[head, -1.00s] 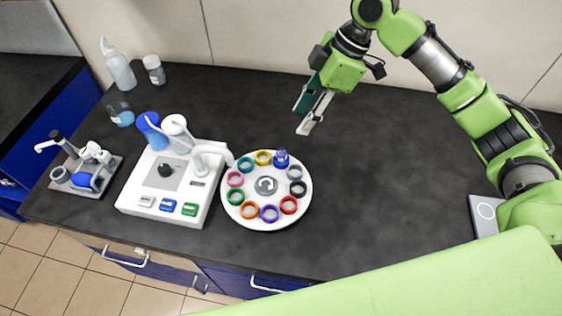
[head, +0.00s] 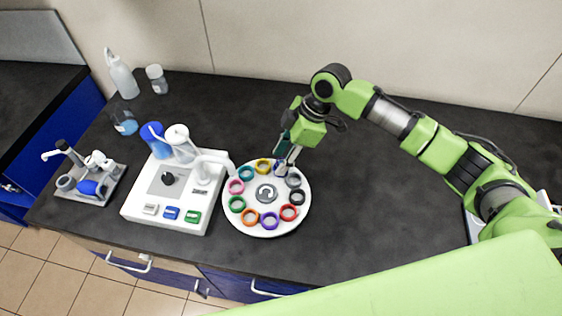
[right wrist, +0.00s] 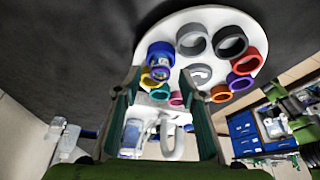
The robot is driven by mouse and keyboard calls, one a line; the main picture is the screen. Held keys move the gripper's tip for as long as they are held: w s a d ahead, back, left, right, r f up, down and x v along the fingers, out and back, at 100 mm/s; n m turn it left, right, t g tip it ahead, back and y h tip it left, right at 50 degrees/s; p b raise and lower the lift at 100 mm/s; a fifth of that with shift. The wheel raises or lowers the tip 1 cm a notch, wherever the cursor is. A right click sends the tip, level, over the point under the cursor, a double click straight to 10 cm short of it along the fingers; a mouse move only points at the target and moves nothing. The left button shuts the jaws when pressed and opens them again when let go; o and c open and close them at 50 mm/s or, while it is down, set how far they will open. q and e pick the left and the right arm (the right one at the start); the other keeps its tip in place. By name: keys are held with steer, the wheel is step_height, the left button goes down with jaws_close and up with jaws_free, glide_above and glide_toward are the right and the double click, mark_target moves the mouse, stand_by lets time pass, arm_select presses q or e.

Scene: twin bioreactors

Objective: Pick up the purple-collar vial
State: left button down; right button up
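A white round carousel (head: 267,231) with several coloured rings stands on the dark bench. A purple ring (head: 269,220) on the carousel's near side looks empty. My right gripper (head: 287,167) is over the carousel's far edge at the vial, partly hiding it. Its fingers (right wrist: 158,82) are apart, with the vial just beyond and between their tips. I see no contact. My left gripper is not in view.
A white device (head: 172,190) with a knob and buttons stands close left of the carousel. A small stand (head: 88,183), a wash bottle (head: 120,75) and a jar (head: 157,79) are farther left. The bench right of the carousel is clear.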

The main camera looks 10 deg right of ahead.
steer(key=shift+a+f, duration=0.2)
steer(key=shift+f, duration=0.3)
steer(key=shift+c, duration=0.5)
steer(key=c, duration=0.9)
steer(key=shift+r, duration=0.1)
